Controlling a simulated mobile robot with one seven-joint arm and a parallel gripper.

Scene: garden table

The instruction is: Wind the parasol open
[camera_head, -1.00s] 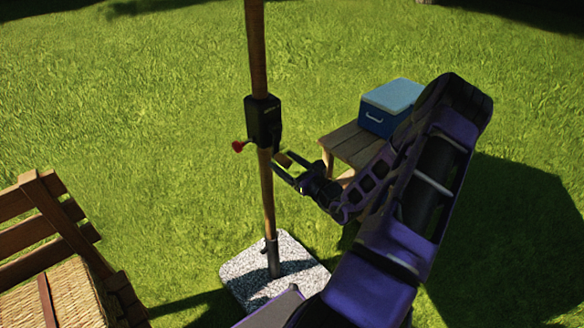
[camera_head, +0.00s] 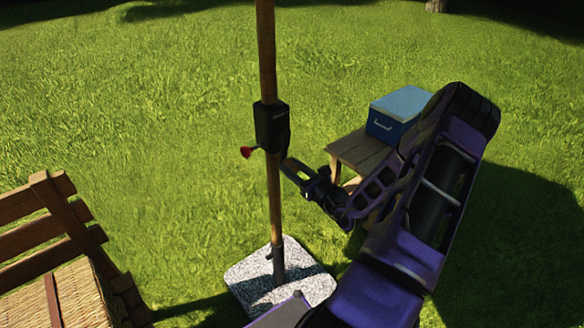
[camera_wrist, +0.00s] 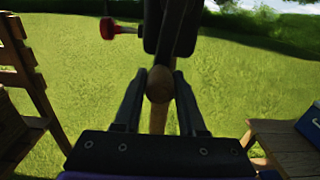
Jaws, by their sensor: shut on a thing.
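The parasol pole (camera_head: 274,205) stands upright in a speckled stone base (camera_head: 245,280). A black crank housing (camera_head: 270,127) is fixed on the pole, with a red knob (camera_head: 247,152) on its left side. The housing and the red knob (camera_wrist: 118,28) also show at the top of the wrist view. My gripper (camera_head: 291,168) is just right of the pole, below the housing. In the wrist view my gripper (camera_wrist: 160,88) is shut on the round wooden crank handle (camera_wrist: 159,84), at the end of a dark crank arm (camera_wrist: 178,35). The parasol's canopy is out of view.
A small wooden table (camera_head: 352,152) with a blue cooler (camera_head: 396,112) stands behind my arm on the right. A wooden chair (camera_head: 45,215) and a wicker piece (camera_head: 80,300) are at the lower left. Grass around the pole is clear.

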